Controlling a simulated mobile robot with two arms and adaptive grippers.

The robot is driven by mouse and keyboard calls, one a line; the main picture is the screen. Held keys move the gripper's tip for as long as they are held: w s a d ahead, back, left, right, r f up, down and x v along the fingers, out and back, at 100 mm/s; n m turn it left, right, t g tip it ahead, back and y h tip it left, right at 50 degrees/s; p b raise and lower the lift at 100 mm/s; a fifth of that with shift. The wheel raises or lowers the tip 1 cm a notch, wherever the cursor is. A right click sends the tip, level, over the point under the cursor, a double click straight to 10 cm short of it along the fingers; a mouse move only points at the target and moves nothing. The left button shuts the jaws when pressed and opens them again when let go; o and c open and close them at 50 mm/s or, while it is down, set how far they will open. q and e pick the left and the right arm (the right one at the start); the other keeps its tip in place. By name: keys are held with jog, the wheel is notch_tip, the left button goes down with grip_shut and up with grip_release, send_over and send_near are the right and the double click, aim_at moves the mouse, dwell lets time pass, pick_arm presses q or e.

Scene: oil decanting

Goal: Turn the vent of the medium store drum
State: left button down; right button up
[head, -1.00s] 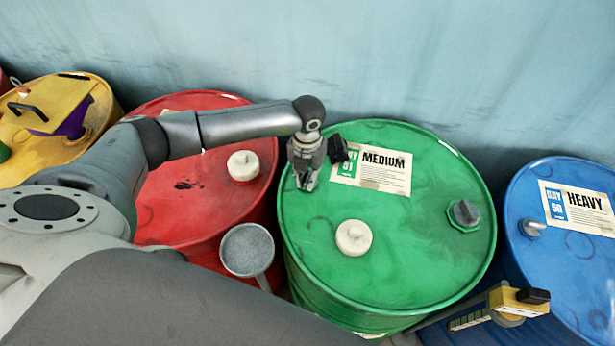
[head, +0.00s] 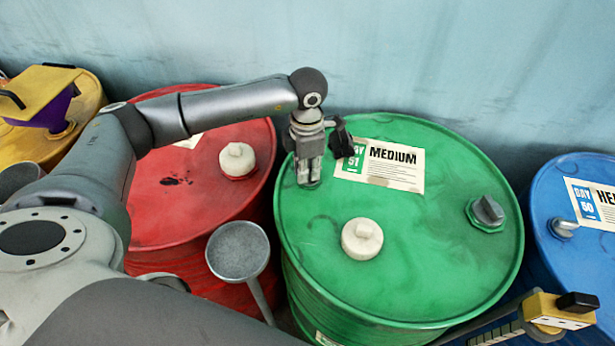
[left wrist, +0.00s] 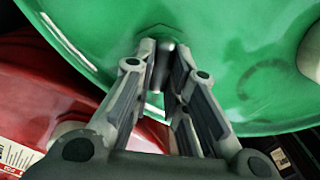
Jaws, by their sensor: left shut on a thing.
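The medium store drum (head: 420,285) is green, with a MEDIUM label (head: 385,166) on its top. My left gripper (head: 309,180) points down at the top's far left part, beside the label. The left wrist view shows the fingers (left wrist: 163,85) on both sides of a narrow grey vent handle (left wrist: 164,62), shut on it. The handle rises from a green fitting on the drum top. In the head view my gripper hides the vent. My right gripper is in neither view.
A red drum (head: 200,215) and a grey funnel (head: 238,250) stand left, a blue drum (head: 550,190) right. A yellow-and-black tool (head: 558,309) lies at the lower right.

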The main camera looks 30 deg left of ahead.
pick_arm(q)
jog(key=m+b, duration=0.4)
jog(key=shift+w+a+f+m+b, duration=0.1)
jog(key=shift+w+m+b, duration=0.1)
jog(key=shift+m+b, duration=0.65)
jog(key=shift+m, duration=0.15)
jog(key=shift+r, duration=0.25)
jog(key=c, duration=1.4)
grip_release()
jog(key=shift+c, duration=0.2)
jog(key=shift+f, duration=0.1)
notch_tip(320, 180, up, 12)
